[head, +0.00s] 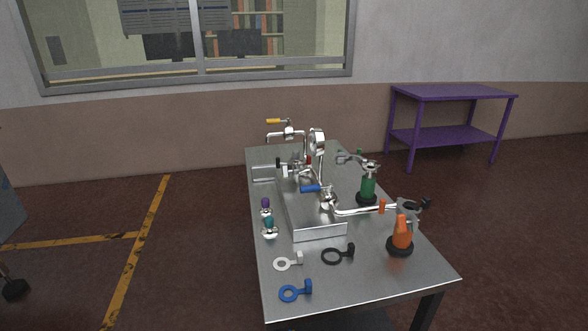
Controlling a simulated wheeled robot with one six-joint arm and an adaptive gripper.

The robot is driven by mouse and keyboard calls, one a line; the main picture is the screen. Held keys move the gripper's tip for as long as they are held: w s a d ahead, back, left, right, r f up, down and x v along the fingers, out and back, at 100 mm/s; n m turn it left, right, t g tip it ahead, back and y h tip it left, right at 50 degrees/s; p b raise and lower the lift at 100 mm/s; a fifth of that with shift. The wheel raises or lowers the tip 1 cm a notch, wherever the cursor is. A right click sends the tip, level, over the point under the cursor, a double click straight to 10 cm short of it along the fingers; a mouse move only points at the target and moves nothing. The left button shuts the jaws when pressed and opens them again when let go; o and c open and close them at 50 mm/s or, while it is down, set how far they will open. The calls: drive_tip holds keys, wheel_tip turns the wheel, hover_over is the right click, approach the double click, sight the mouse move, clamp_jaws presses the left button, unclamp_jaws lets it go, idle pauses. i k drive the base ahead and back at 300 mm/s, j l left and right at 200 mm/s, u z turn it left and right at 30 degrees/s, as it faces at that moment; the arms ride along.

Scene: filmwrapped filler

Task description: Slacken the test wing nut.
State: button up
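The wing nut is too small to pick out for certain in the head view. On the steel table (352,286) stands a metal fixture with a low tray-like base (318,231), pipework, a round gauge (317,142), a blue lever (311,188) and a yellow lever (273,121). Small chrome fittings with a purple top (265,203) and a teal body (268,222) stand at its left; I cannot tell whether either is the wing nut. My gripper is not in view.
White (287,263), black (336,256) and blue (294,291) ring-shaped pieces lie near the front. A purple bench (455,92) stands behind right. Floor left of the table is clear.

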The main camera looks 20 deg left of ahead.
sight(285, 172)
drive_tip(key=j, duration=3.3)
drive_tip(key=i+z, duration=0.05)
